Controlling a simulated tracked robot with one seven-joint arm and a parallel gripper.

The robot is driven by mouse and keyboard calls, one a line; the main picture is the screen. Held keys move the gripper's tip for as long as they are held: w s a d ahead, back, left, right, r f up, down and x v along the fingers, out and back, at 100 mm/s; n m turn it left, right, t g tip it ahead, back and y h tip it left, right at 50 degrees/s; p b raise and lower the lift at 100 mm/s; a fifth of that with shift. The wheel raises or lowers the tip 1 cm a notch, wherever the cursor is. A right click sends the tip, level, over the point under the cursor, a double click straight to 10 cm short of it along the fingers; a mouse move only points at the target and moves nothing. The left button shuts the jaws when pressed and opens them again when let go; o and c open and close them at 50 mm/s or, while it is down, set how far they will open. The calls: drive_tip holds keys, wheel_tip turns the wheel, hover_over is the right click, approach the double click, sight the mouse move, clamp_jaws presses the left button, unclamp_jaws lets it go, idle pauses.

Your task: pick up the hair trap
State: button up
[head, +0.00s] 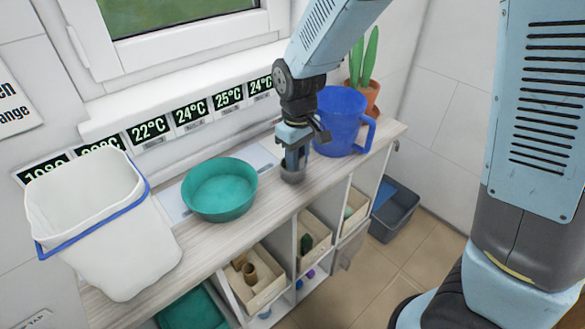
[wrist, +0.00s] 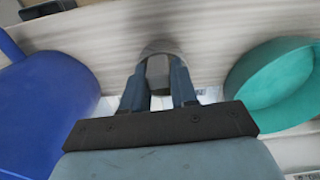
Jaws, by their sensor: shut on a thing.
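The hair trap (head: 292,176) is a small grey round piece at the tips of my gripper (head: 295,160), low over the wooden shelf top. In the wrist view the hair trap (wrist: 158,47) shows as a grey, rounded shape between and beyond the two fingers of my gripper (wrist: 158,66). My gripper points down and is shut on it. The fingers hide part of it. I cannot tell whether it touches the shelf top or is just clear of it.
A blue jug (head: 342,118) stands close to the right of my gripper, with a potted cactus (head: 368,90) behind. A teal bowl (head: 219,190) stands to the left, then a white bin (head: 100,225). Open shelf front (head: 320,212) has free wood (head: 265,222).

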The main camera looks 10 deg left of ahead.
clamp_jaws()
drive_tip(key=shift+r, duration=0.5)
wheel_tip(320, 180, up, 3)
drive_tip(key=shift+s+d+f, duration=0.1)
drive_tip(key=shift+f, duration=0.05)
drive_tip(key=s+d+r, duration=0.6)
drive_tip(key=s+r, duration=0.3)
drive_tip(key=s, duration=0.3)
drive_tip(key=shift+d+r, duration=0.15)
drive_tip(key=shift+d, duration=0.1)
